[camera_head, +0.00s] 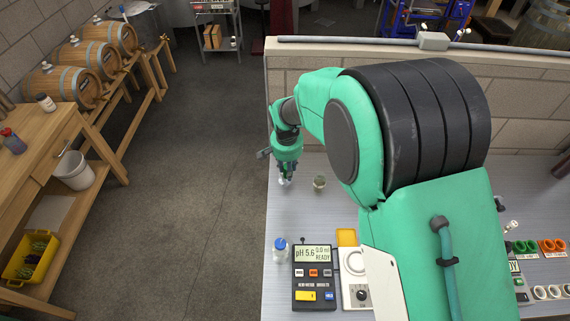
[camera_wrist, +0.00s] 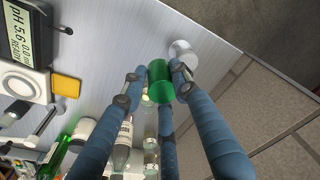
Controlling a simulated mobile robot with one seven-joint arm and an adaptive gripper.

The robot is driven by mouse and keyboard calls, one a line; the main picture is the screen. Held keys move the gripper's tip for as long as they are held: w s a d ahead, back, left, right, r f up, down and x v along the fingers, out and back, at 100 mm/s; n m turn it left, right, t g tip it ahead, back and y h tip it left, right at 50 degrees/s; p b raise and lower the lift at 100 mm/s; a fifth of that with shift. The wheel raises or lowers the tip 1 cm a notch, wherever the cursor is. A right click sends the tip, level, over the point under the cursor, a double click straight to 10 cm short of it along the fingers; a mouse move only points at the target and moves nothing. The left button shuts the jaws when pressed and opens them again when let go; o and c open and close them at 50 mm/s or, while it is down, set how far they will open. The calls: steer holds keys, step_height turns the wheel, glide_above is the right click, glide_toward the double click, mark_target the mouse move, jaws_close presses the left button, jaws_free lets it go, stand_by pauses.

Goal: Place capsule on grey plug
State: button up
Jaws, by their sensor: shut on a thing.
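A green capsule (camera_wrist: 160,82) is held between the blue-grey fingers of my gripper (camera_wrist: 150,86) in the wrist view. A pale, whitish-grey round thing (camera_wrist: 183,52) shows just beyond the capsule, close to the right finger. I cannot tell whether it is the grey plug, or whether it touches the capsule. In the head view my gripper (camera_head: 286,173) points down over the left part of the bench, near its edge. A small pale thing shows right at the fingertips there; the capsule cannot be made out in that view.
A small jar (camera_head: 319,182) stands right of my gripper. A blue-capped bottle (camera_head: 281,250) and a pH meter (camera_head: 314,275) stand nearer on the bench (camera_head: 300,220). In the wrist view, a green bottle (camera_wrist: 55,155) and a white-labelled bottle (camera_wrist: 122,150) show at the bottom.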

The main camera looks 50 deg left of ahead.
mark_target(285, 164)
steer(key=shift+w+a+f, duration=0.1)
steer(key=shift+w+a, duration=0.45)
steer(key=shift+a, duration=0.3)
steer(key=shift+w+a+f, duration=0.1)
steer(key=shift+w+a, duration=0.45)
steer(key=shift+a, duration=0.25)
steer(key=shift+w+a+f, duration=0.1)
steer(key=shift+w+a, duration=0.45)
steer(key=shift+a, duration=0.3)
steer(key=shift+f, duration=1.7)
steer(key=shift+f, duration=0.1)
steer(key=o, duration=0.6)
steer(key=shift+b, duration=0.3)
steer(key=shift+o, duration=0.3)
step_height(285, 164, up, 12)
steer(key=s+p, duration=0.1)
steer(key=shift+d, duration=0.35)
steer(key=shift+s, duration=0.1)
